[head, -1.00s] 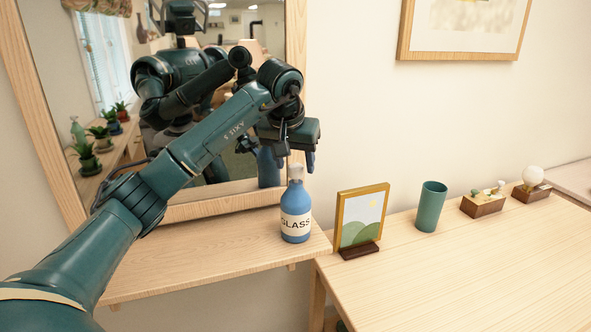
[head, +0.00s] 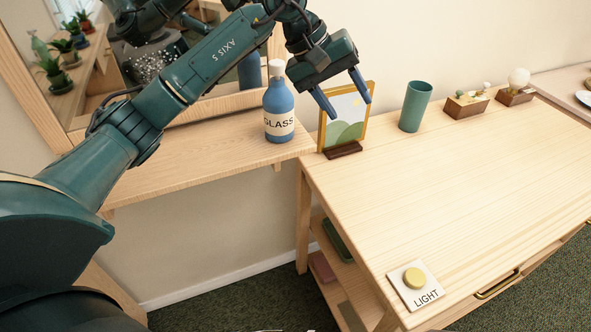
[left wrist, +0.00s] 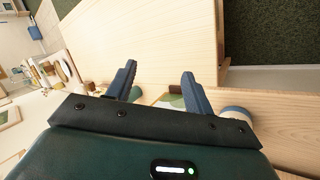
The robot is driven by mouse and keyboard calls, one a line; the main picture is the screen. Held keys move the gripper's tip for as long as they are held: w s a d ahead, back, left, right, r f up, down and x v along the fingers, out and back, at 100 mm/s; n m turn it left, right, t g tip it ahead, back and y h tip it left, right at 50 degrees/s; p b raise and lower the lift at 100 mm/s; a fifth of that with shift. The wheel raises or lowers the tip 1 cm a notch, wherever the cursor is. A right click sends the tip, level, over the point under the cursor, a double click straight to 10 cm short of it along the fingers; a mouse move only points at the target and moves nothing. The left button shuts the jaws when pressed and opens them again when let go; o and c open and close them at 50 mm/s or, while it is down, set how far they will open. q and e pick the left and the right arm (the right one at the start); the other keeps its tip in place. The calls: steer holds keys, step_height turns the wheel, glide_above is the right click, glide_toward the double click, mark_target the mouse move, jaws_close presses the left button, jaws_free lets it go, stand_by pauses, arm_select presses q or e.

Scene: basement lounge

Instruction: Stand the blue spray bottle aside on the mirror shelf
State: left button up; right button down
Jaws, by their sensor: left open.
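The blue spray bottle (head: 279,112), with a white top and a "GLASS" label, stands upright near the right end of the wooden mirror shelf (head: 185,165). A rounded blue and white thing at the right in the left wrist view (left wrist: 238,114) looks like its top. My left gripper (head: 345,107) is open and empty, to the right of the bottle and apart from it. Its fingers point down in front of the small framed picture; I cannot tell if they touch it. Both fingers show in the left wrist view (left wrist: 159,72). My right gripper is not in view.
The mirror (head: 190,95) rises behind the shelf. On the table (head: 450,180) stand the framed picture (head: 351,128), a green cup (head: 415,107) and two small wooden boxes (head: 466,104). A "LIGHT" button (head: 414,279) is at the table's front. The shelf's left part and mid-table are clear.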

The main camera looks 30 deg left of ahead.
arm_select(q)
steer(key=s+d+f+n+h, duration=0.2)
steer(key=s+d+n+h, duration=0.3)
steer(key=d+n+h, duration=0.15)
steer(key=s+d+f+n+h, duration=0.2)
steer(key=s+d+n+h, duration=0.2)
steer(key=d+n+h, duration=0.3)
steer(key=a+f+n+t+y, duration=0.4)
steer(key=n+t, duration=0.3)
steer(key=n, duration=1)
steer(key=a+f+n+t+y, duration=0.2)
steer(key=f+n+t+y, duration=0.5)
steer(key=n, duration=1)
steer(key=s+a+f+n+g+y, duration=0.2)
steer(key=s+f+n+g, duration=0.1)
steer(key=s+f+n, duration=0.4)
steer(key=s+a+f+n+g+y, duration=0.2)
steer(key=s+a+f+n+y, duration=0.1)
steer(key=s+f+n, duration=0.4)
step_height(320, 180, down, 3)
steer(key=n, duration=0.3)
steer(key=shift+s+g, duration=0.35)
steer(key=shift+g, duration=0.05)
